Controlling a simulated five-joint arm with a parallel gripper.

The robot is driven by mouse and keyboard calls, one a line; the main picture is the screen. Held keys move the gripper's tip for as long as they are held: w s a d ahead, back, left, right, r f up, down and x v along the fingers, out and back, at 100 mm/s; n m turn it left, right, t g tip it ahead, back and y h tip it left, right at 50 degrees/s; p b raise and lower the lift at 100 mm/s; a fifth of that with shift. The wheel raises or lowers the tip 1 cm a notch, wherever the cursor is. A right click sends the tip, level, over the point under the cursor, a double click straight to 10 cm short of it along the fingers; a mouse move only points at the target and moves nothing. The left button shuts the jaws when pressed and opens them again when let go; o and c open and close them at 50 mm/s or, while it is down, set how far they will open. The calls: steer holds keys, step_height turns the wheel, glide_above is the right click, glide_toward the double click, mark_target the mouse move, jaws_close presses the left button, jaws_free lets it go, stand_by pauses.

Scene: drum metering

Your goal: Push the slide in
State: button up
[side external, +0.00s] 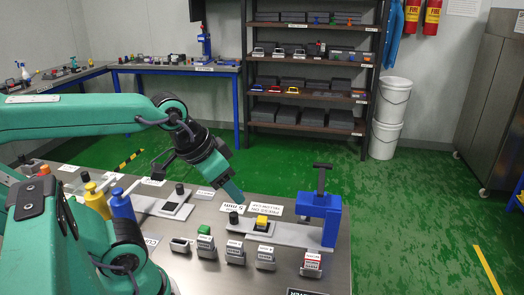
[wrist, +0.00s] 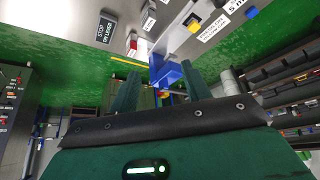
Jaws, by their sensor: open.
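A pale flat strip (side external: 283,233) on the bench carries a yellow block (side external: 262,222) on a black pad and a dark knob (side external: 234,218) at its left end. A blue upright (side external: 320,212) with a dark T-handle (side external: 321,176) stands at its right end. I cannot tell for sure which part is the slide. My gripper (side external: 235,194) is above and behind the knob, apart from it, and holds nothing visible. In the wrist view its two fingers (wrist: 163,92) are spread, with the blue upright (wrist: 167,73) beyond them; the yellow block (wrist: 193,23) is near the top.
Several small labelled blocks (side external: 235,253) line the bench front. A second strip with a black pad (side external: 176,209) lies left, near yellow (side external: 96,200) and blue (side external: 122,207) bottle-like parts. White label cards (side external: 265,208) lie behind the strip. Shelves (side external: 312,85) and white buckets (side external: 389,117) stand far back.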

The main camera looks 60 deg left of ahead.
steer(key=shift+w+a, duration=0.1)
steer(key=shift+c, duration=0.2)
stand_by(0.4)
steer(key=n+g, duration=0.5)
steer(key=n, duration=0.1)
glide_above(233, 213)
steer(key=f, duration=0.9)
steer(key=d+f, duration=0.1)
steer(key=f, duration=0.4)
steer(key=shift+a+f+g, duration=0.3)
steer(key=shift+a+f, duration=0.15)
steer(key=shift+f, duration=0.05)
steer(key=shift+f, duration=3.9)
